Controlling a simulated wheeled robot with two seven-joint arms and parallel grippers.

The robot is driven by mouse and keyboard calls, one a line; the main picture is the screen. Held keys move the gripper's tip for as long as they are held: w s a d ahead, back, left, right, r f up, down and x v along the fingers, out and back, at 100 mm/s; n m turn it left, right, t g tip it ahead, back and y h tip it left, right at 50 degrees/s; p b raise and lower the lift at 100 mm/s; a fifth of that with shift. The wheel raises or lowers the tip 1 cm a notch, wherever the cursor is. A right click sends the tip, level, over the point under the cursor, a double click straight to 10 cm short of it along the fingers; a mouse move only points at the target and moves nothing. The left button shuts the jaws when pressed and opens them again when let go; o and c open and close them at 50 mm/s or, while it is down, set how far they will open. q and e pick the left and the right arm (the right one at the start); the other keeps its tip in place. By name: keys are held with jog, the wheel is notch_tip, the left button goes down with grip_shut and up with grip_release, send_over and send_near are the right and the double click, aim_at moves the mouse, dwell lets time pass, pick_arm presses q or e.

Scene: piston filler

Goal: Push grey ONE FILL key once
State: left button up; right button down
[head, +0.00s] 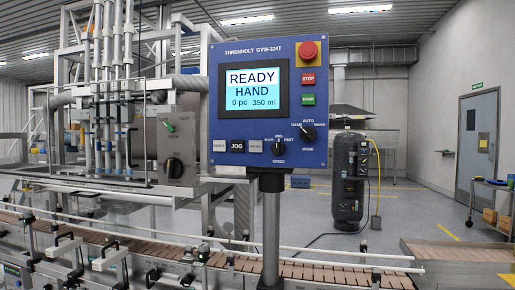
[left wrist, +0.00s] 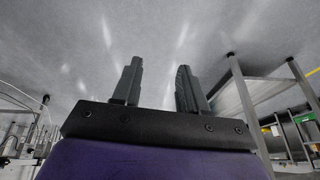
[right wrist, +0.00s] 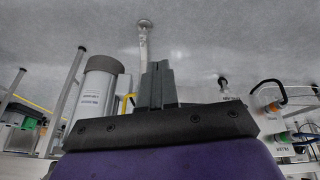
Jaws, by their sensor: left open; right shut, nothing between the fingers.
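The blue control panel (head: 222,110) stands upright on a grey post in the head view. Its lower row has a pale key (head: 219,146) at left, a black JOG key (head: 237,146) in the middle and a grey key (head: 255,146) at right, which appears to be ONE FILL; its lettering is too small to read surely. The display (head: 253,92) reads READY, HAND, 0 pc, 350 ml. My left gripper (left wrist: 160,80) is open and empty in the left wrist view. My right gripper (right wrist: 157,75) is shut and empty in the right wrist view. Neither gripper shows in the head view.
A red emergency knob (head: 308,51), STOP key (head: 308,79), START key (head: 308,99), mode knob (head: 307,133) and speed knob (head: 278,148) share the panel. Filler tubes stand left. Space in front of the panel looks clear.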

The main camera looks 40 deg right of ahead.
pick_arm(q)
jog(key=shift+s, duration=0.1)
pick_arm(e)
jog(key=shift+s, duration=0.1)
